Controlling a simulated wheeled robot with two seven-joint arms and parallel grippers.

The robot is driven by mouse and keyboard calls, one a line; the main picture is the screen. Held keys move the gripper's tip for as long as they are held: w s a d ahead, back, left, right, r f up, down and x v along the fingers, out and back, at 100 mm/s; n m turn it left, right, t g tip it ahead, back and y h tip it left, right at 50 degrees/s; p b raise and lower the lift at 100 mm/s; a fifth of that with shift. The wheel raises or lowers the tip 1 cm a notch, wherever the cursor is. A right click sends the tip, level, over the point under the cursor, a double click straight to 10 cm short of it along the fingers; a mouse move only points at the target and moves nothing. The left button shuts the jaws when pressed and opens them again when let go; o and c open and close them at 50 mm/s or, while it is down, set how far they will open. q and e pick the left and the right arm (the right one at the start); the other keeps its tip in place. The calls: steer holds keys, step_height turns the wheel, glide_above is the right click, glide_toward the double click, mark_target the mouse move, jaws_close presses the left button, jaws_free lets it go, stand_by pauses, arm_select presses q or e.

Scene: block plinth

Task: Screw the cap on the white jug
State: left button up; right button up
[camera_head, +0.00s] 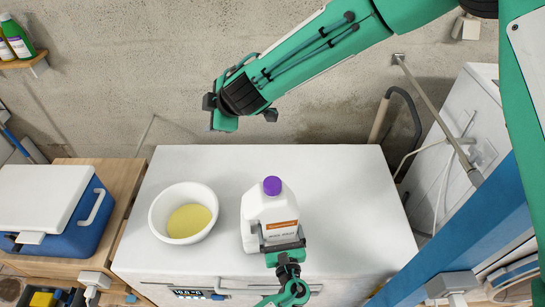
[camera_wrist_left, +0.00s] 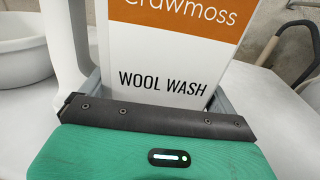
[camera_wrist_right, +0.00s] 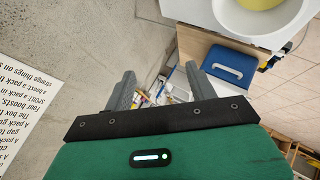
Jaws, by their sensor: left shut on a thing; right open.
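The white jug (camera_head: 262,222) stands upright on the white worktop, with an orange-banded label reading "WOOL WASH" (camera_wrist_left: 163,80) in the left wrist view. A purple cap (camera_head: 272,185) sits on top of its neck; I cannot tell whether it is tight. My left gripper (camera_head: 285,247) is shut on the jug's lower front, its fingers on either side of the label. My right gripper (camera_head: 242,116) is open and empty, beyond the jug and higher, toward the back wall. Its two fingers (camera_wrist_right: 160,88) show apart in the right wrist view with nothing between them.
A white bowl (camera_head: 161,216) with yellow contents stands on the worktop (camera_head: 345,200) left of the jug. The worktop right of the jug is clear. A blue cooler (camera_head: 82,225) with a white lid is farther left. A hose (camera_head: 382,115) and pipe stand at the back right.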

steer(key=s+a+n+g+y, duration=0.25)
steer(key=s+n, duration=0.25)
steer(key=n, duration=1)
steer(key=n+g+h, duration=0.4)
steer(key=n+h, duration=0.5)
steer(key=n, duration=2.2)
glide_above(272, 182)
steer(key=a, duration=0.1)
steer(key=f, duration=0.4)
steer(key=shift+s, duration=0.2)
steer(key=shift+w+d+n+h, duration=0.2)
steer(key=shift+d+n, duration=0.4)
steer(key=shift+n, duration=0.4)
steer(key=shift+f, duration=4)
steer(key=shift+c, duration=0.5)
